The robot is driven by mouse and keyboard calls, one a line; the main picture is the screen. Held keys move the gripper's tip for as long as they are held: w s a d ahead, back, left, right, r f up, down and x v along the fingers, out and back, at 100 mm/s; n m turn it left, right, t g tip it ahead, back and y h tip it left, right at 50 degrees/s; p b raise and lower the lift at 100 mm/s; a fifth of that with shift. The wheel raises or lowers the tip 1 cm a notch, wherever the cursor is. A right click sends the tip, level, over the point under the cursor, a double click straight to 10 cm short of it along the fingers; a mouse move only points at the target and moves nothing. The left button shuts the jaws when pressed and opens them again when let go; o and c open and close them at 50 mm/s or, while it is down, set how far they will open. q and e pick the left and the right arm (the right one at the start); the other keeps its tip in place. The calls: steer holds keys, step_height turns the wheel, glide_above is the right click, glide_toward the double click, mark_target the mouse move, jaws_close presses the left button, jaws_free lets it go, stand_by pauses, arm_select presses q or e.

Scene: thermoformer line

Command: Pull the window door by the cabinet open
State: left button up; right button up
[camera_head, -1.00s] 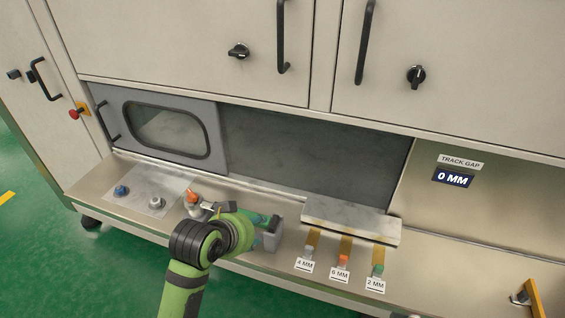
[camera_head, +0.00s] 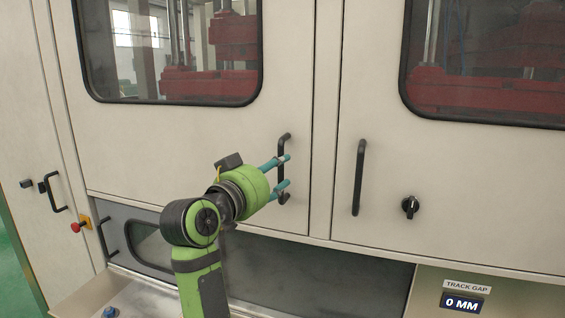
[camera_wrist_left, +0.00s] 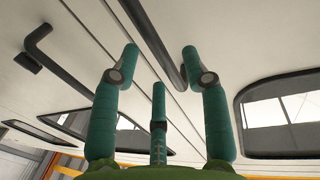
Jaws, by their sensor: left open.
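The left window door (camera_head: 130,160) stands shut, next to the plain cabinet (camera_head: 50,235) on the left. Its upright black handle (camera_head: 282,145) is near its right edge and shows in the wrist view as a dark bar (camera_wrist_left: 152,40). My left gripper (camera_head: 284,171) is open at this handle, with a teal finger above and below in the head view. In the wrist view the bar passes between the spread fingertips; contact is unclear. My forearm and wrist hide part of the door, and its knob is not visible. My right gripper is not in view.
The right window door (camera_head: 380,130) is shut, with its own handle (camera_head: 358,178) and black knob (camera_head: 410,207). Below are a small grey sliding window (camera_head: 150,243), a red button (camera_head: 77,227) and a display reading 0 MM (camera_head: 461,303).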

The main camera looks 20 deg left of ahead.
mark_target(282, 169)
arm_select(q)
steer(key=shift+p+x, duration=0.45)
steer(key=shift+x, duration=1.15)
jaws_close()
steer(key=shift+f, duration=0.1)
